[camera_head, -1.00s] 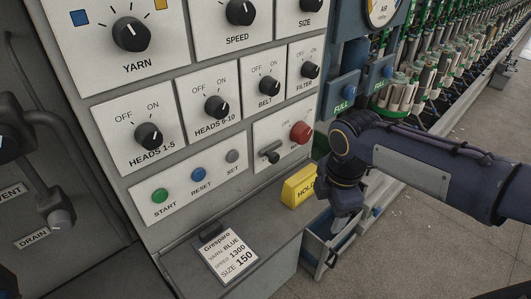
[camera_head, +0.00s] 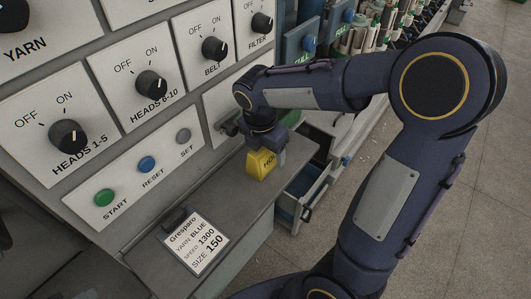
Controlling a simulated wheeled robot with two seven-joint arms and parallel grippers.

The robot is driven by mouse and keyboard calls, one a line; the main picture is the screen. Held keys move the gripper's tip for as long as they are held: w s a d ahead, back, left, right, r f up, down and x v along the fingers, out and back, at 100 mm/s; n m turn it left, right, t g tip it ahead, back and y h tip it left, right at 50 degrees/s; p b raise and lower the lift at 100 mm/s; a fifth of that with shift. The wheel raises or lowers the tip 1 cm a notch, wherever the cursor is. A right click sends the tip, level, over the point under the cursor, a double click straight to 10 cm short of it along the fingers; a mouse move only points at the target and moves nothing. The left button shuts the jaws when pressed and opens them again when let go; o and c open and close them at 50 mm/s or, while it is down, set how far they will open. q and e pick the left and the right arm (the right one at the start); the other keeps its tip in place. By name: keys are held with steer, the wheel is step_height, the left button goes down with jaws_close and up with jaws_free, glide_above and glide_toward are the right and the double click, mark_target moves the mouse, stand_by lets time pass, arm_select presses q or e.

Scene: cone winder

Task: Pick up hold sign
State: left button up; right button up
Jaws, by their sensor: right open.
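The yellow hold sign (camera_head: 259,164) stands on the grey ledge under the control panel, with part of its lettering showing. My right gripper (camera_head: 266,143) is directly above and around the back of the sign, pointing down. Its jaws are open; the fingers partly hide the sign's top and right side. I cannot tell whether they touch it. My left gripper is not in view.
A clipped order card (camera_head: 192,244) lies on the ledge (camera_head: 240,214) left of the sign. Start, reset and set buttons (camera_head: 147,164) and knobs are on the panel behind.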

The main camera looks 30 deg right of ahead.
steer(key=shift+f, duration=0.5)
steer(key=c, duration=1.1)
steer(key=shift+r, duration=0.15)
